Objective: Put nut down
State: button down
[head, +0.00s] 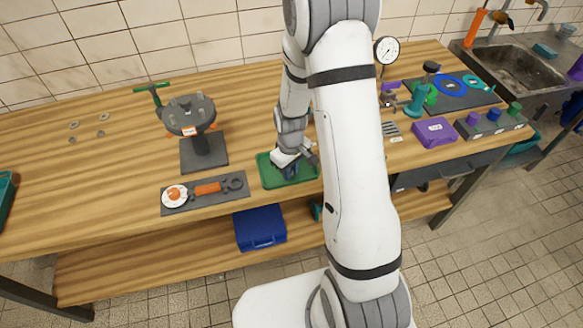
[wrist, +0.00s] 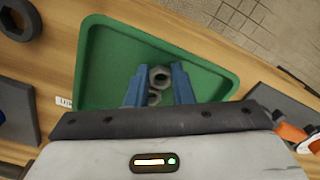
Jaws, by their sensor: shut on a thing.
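The green tray (head: 268,176) lies on the wooden bench in the head view, with my gripper (head: 290,172) low over it. The tray (wrist: 110,60) also fills the middle of the wrist view. My gripper (wrist: 159,72) points down into it, its blue fingers shut on a grey metal nut (wrist: 159,76) near their tips. A second nut (wrist: 154,98) shows between the fingers; its height relative to the tray floor is unclear. Whether the held nut touches the tray cannot be told. My arm hides part of the bench in the head view.
A grey mat (head: 235,190) with an orange-handled tool is left of the tray. A flanged stand (head: 203,150) is behind that mat. A purple box (head: 435,133) is farther right. A large dark nut (wrist: 18,18) lies beside the tray.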

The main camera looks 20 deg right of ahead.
jog(key=shift+f, duration=0.2)
jog(key=c, duration=1.5)
grip_release()
jog(key=shift+r, duration=0.1)
jog(key=shift+c, duration=0.2)
notch_tip(320, 180, up, 12)
jog(key=b, duration=0.2)
jog(key=s+r+m+t, duration=0.3)
jog(key=s+r+m, duration=0.2)
jog(key=s+r, duration=0.9)
jog(key=s, duration=0.4)
jog(key=shift+s+r+m+t, duration=0.15)
jog(key=shift+s+m+t, duration=0.15)
jog(key=shift+m, duration=0.1)
